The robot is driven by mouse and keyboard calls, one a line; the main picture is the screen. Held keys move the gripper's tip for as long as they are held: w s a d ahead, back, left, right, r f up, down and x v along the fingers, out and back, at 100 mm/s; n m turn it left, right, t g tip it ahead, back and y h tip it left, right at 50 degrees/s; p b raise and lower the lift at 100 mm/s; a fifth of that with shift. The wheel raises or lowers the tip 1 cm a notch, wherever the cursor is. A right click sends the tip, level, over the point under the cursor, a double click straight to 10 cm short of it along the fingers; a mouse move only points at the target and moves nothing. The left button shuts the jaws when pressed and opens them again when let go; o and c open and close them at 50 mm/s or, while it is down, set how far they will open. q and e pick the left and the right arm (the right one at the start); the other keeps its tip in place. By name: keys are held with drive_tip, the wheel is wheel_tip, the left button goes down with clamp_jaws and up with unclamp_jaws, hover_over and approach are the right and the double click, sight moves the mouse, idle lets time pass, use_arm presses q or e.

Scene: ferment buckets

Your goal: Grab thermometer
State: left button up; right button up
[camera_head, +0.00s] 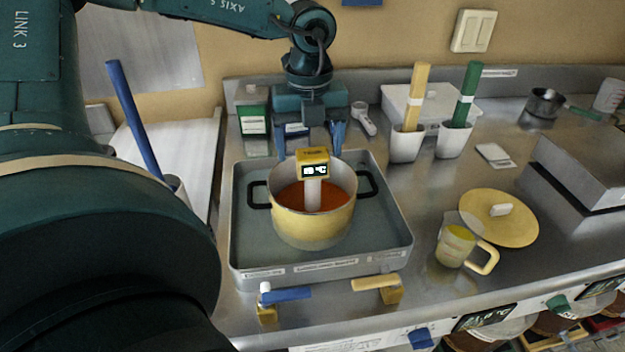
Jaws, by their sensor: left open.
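The thermometer (313,164) has a yellow head with a small lit display and a pale stem. It stands upright in a cream pot (312,228) of red-orange liquid, and its lower end is hidden in the liquid. My left gripper (310,154) points down at the far side of the pot, its blue fingers spread apart to the left and right of the thermometer head. I cannot tell whether the fingers are level with the head or behind it. Nothing is held. My right gripper is out of view.
The pot sits in a grey metal tray (400,240). A yellow lid (520,225) and a measuring cup (455,245) stand to the right. Two white holders (406,146) (453,140) with yellow and green tools stand behind. Blue and yellow tap handles (287,294) (374,283) are in front.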

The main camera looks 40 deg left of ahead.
sight(313, 152)
use_arm(q)
drive_tip(key=f, duration=0.1)
drive_tip(key=f+p, duration=0.1)
drive_tip(key=f, duration=0.1)
drive_tip(key=shift+w+d+f, duration=0.15)
drive_tip(key=shift+d+f, duration=0.05)
drive_tip(key=shift+f, duration=0.4)
drive_tip(key=c, duration=1)
drive_tip(key=shift+r, duration=0.1)
drive_tip(key=c, duration=0.6)
drive_tip(key=shift+o, duration=0.2)
drive_tip(key=shift+r, duration=0.1)
